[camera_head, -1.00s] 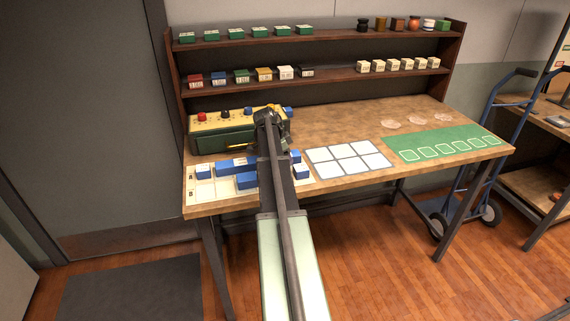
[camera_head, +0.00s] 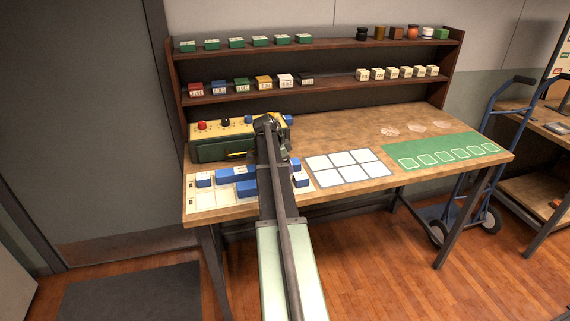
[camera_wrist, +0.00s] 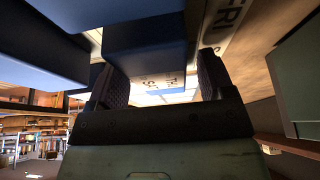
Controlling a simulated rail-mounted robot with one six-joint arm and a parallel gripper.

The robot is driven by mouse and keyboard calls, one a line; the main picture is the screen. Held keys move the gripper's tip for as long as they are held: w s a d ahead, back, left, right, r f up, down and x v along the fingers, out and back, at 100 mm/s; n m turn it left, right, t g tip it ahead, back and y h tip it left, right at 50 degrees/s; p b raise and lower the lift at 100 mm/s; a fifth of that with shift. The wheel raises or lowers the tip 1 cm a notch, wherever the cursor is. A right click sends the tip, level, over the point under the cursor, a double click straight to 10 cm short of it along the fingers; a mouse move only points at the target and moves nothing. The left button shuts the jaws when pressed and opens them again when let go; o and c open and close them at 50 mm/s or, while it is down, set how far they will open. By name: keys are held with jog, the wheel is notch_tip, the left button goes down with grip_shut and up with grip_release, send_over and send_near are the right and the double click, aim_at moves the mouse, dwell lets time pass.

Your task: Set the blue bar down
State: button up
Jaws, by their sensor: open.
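Several blue bars and blocks lie on a white card mat (camera_head: 200,202) at the left of the table, among them a long blue bar (camera_head: 236,173). My gripper (camera_wrist: 160,88) is open in the wrist view. A blue bar (camera_wrist: 145,42) with a white printed label lies in line with the gap between its two dark fingers, and I cannot tell whether they touch it. Another blue piece (camera_wrist: 45,40) fills the upper left. In the head view my arm hides the gripper's fingertips and part of the mat.
A green box with a yellow top (camera_head: 222,142) stands behind the mat, close to my arm. A white grid of squares (camera_head: 345,166) and a green mat (camera_head: 445,150) lie to the right. Shelves (camera_head: 325,87) with small boxes and jars rise behind. Bare wood shows at the table's back.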

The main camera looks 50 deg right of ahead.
jog(key=p+v, duration=1)
jog(key=v, duration=0.1)
jog(key=shift+a+r, duration=0.2)
jog(key=shift+r, duration=0.1)
jog(key=shift+w, duration=0.1)
jog(key=w+a+n, duration=0.1)
jog(key=a+n, duration=0.1)
jog(key=a, duration=0.3)
jog(key=a+n, duration=0.2)
jog(key=a, duration=0.3)
jog(key=w+a+n+t, duration=0.1)
jog(key=a+n, duration=0.1)
jog(key=a, duration=0.3)
jog(key=shift+w+a+f, duration=0.25)
jog(key=shift+w+f, duration=0.05)
jog(key=shift+f, duration=0.05)
jog(key=s+a+n+y, duration=0.1)
jog(key=s+a+n, duration=0.2)
jog(key=a, duration=0.9)
jog(key=s+a+n+t+y, duration=0.1)
jog(key=s+a+n, duration=0.2)
jog(key=a+n, duration=0.7)
jog(key=s+a+n+y, duration=0.1)
jog(key=s+a+n, duration=0.3)
jog(key=a, duration=1.2)
jog(key=n, duration=0.2)
jog(key=shift+f+n+t, duration=0.3)
jog(key=shift+f+t, duration=0.05)
jog(key=shift+t, duration=0.05)
